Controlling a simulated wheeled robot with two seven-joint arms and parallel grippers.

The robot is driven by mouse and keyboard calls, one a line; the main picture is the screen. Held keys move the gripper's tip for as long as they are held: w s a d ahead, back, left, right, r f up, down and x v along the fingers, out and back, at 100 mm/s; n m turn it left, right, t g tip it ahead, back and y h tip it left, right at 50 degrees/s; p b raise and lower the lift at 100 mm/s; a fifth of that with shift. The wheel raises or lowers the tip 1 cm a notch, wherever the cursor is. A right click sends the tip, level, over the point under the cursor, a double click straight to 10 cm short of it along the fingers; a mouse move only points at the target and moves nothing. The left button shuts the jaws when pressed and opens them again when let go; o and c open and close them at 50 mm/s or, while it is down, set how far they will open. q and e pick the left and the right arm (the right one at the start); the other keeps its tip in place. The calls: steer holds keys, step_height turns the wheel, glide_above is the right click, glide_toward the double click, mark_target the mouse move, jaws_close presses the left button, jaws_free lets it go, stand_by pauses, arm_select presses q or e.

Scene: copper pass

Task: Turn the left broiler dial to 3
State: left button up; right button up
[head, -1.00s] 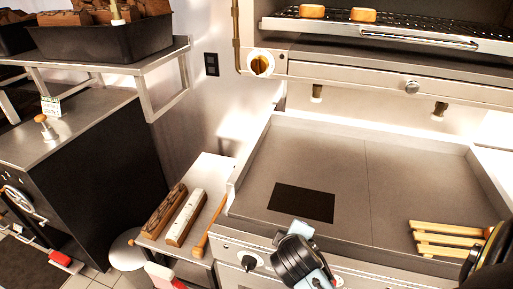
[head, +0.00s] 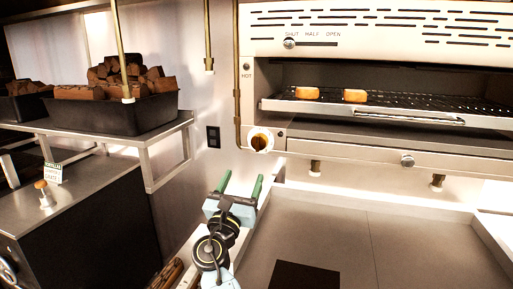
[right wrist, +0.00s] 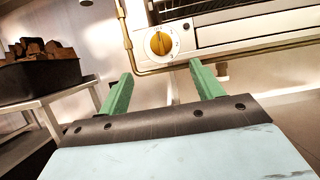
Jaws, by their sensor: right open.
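The green fingers also show in the right wrist view (right wrist: 158,85), on either side below the dial. My left gripper is not in view.
A brass pipe (head: 237,90) runs down just left of the dial. Two toasted pieces (head: 330,95) lie on the broiler rack. A flat griddle (head: 410,250) spreads below. A black tub of wood (head: 115,112) stands on a shelf at left.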

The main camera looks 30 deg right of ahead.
mark_target(257, 145)
steer(key=x, duration=1.3)
steer(key=shift+s+d, duration=0.1)
